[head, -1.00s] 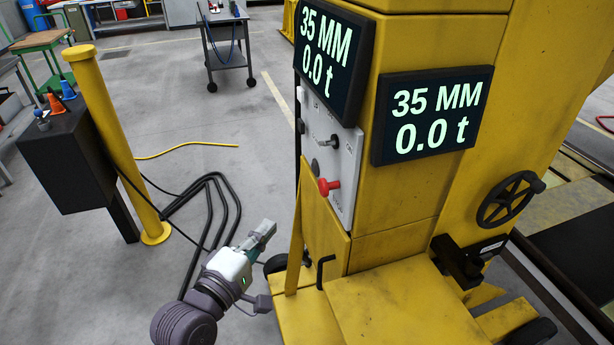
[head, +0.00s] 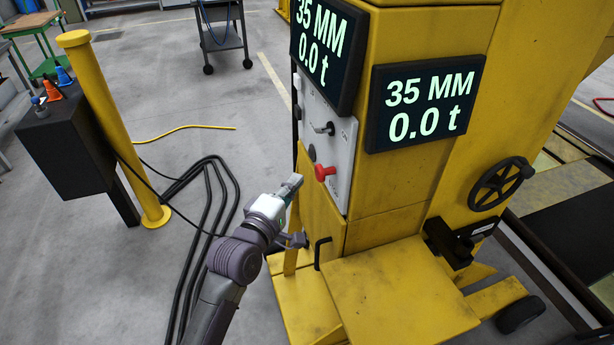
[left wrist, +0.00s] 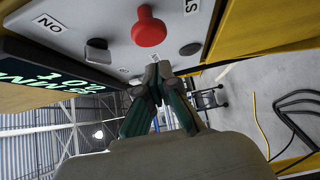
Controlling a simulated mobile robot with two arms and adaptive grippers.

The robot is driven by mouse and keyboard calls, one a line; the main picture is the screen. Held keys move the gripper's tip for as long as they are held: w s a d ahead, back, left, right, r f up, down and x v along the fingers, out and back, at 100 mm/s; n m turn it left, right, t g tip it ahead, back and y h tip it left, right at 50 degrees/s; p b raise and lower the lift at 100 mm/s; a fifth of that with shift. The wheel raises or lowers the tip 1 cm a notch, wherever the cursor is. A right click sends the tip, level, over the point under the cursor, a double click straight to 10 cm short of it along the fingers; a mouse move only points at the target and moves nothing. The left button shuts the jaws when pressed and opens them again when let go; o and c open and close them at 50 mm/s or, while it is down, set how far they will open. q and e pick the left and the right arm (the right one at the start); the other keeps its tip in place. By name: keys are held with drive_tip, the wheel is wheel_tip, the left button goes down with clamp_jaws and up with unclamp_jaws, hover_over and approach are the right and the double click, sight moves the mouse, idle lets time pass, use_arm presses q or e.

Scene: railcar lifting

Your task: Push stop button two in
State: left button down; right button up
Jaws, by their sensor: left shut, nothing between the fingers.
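The red stop button (head: 325,172) sticks out from the grey control panel (head: 340,140) on the side of the yellow lifting column. In the left wrist view the red button (left wrist: 149,27) is just beyond my fingertips, with a gap that I cannot judge exactly. My left gripper (head: 292,184) is shut and empty, to the left of the button and slightly below it in the head view. Its closed fingers also show in the left wrist view (left wrist: 158,76). No number is readable by the button. My right gripper is not in view.
A black rotary switch (head: 326,129) sits above the button. Two displays read 35 MM and 0.0 t; the nearer one (head: 425,102) juts from the column. A black handle (head: 322,253) is below. A yellow post (head: 115,130) stands left, with black cables on the floor.

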sight(326, 172)
use_arm(q)
drive_tip(key=d, duration=0.3)
drive_tip(key=shift+w+r+p, duration=0.1)
drive_tip(key=shift+w+p, duration=0.15)
drive_tip(key=shift+p, duration=0.1)
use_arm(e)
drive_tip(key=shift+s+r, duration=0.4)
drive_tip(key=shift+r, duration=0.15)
use_arm(q)
drive_tip(key=shift+w, duration=0.1)
